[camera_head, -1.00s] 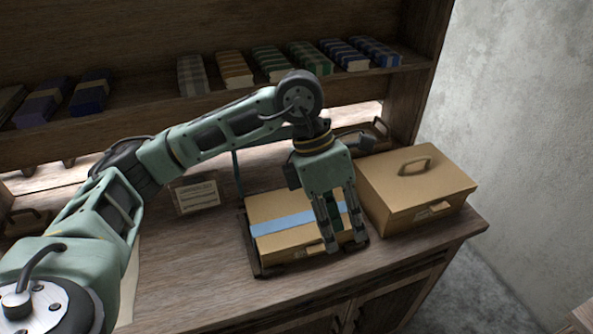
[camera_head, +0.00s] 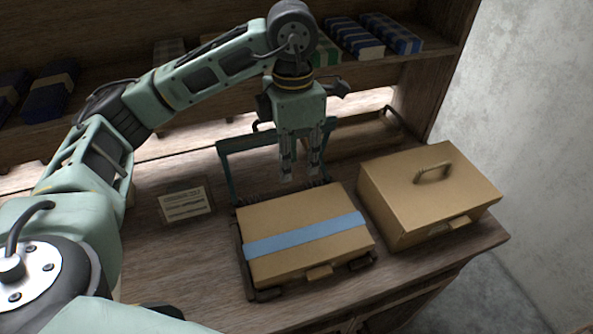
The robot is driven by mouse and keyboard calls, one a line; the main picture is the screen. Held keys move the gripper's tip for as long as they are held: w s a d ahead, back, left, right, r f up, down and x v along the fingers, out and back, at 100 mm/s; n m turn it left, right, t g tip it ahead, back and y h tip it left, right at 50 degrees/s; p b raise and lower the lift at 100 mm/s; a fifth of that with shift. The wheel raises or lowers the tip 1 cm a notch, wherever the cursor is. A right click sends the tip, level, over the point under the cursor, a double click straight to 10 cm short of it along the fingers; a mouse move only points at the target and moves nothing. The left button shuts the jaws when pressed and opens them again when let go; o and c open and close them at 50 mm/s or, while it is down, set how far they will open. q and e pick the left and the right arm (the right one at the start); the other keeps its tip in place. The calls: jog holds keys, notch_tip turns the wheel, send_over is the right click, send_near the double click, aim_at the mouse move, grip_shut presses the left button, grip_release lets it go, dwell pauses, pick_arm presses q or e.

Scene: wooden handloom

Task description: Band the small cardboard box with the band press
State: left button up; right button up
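The small cardboard box (camera_head: 290,215) lies flat in the dark base (camera_head: 243,268) of the band press on the bench. A blue band (camera_head: 305,236) runs across its top. The press's green arch-shaped bar (camera_head: 226,172) stands upright behind the box; part of it is hidden by my gripper. My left gripper (camera_head: 301,176) hangs above the back edge of the box, fingers pointing down and apart, with nothing seen between them. It overlaps the green bar in the picture; I cannot tell whether they touch. My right gripper is not in view.
A larger cardboard box (camera_head: 400,200) with a top handle stands close to the right of the press. A small label card (camera_head: 186,204) stands on its left. A shelf with folded cloths (camera_head: 354,38) runs behind.

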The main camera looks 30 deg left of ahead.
pick_arm(q)
notch_tip(320, 180, down, 7)
jog(key=p, duration=0.1)
jog(key=shift+s+d+f+p, duration=0.2)
jog(key=shift+s+d+p, duration=0.1)
jog(key=shift+s+p, duration=0.15)
jog(key=shift+c, duration=1.3)
jog(key=c, duration=0.4)
grip_shut()
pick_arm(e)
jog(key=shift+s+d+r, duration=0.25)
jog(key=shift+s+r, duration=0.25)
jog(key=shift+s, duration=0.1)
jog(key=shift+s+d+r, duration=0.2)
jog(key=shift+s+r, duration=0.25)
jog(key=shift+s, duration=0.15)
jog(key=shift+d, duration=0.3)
pick_arm(q)
jog(key=shift+c, duration=0.2)
grip_release()
